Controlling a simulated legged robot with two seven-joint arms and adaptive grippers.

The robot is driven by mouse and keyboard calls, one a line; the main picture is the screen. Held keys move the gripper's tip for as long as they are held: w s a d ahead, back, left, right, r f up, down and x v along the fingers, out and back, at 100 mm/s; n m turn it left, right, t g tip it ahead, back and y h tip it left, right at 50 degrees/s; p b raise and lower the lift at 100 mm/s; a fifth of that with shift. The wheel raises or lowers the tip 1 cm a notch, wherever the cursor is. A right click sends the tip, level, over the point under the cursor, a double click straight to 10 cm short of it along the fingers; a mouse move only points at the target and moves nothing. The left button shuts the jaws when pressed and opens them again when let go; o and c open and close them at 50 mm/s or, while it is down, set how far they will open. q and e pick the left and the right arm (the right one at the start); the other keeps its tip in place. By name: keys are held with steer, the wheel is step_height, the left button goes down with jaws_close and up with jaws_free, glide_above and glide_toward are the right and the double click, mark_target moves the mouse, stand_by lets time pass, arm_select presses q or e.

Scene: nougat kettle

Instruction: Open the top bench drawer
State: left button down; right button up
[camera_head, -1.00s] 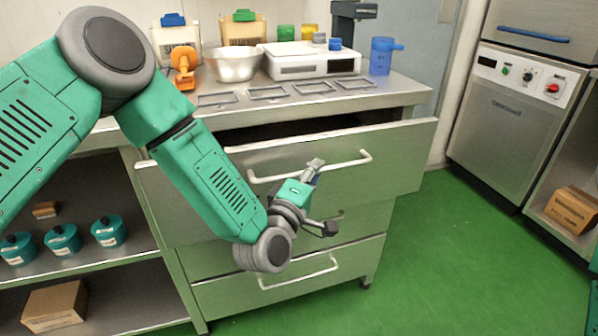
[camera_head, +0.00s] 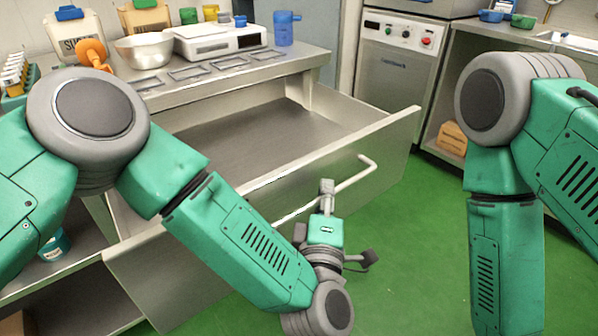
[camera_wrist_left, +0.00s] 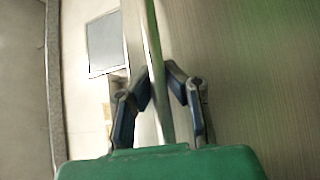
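The top bench drawer (camera_head: 392,150) is pulled far out of the metal bench, and the visible part of its grey inside is bare. Its pale bar handle (camera_head: 362,172) runs along the drawer front. My left gripper (camera_head: 327,188) is at this handle. In the left wrist view the handle bar (camera_wrist_left: 153,35) runs between the two dark fingers (camera_wrist_left: 158,72), which lie close on either side of it; the gripper looks shut on it. My left forearm hides part of the drawer front. My right arm shows at the right, but its gripper is out of view.
The bench top (camera_head: 270,68) holds a metal bowl (camera_head: 147,50), a white scale (camera_head: 220,40), a blue jug (camera_head: 284,28) and several flat frames. A steel appliance (camera_head: 395,65) stands behind at the right. Green floor (camera_head: 400,230) is open beyond the drawer front.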

arm_select(q)
steer(key=shift+s+d+f, duration=0.2)
steer(key=shift+s+d, duration=0.35)
steer(key=shift+s, duration=0.3)
steer(key=shift+s+d+f, duration=0.2)
steer(key=shift+s+d, duration=0.3)
steer(key=shift+s, duration=0.35)
steer(key=c, duration=1.6)
jaws_free()
steer(key=shift+w, duration=0.15)
steer(key=shift+d+r, duration=0.1)
steer(key=shift+d, duration=0.05)
steer(key=shift+r, duration=0.1)
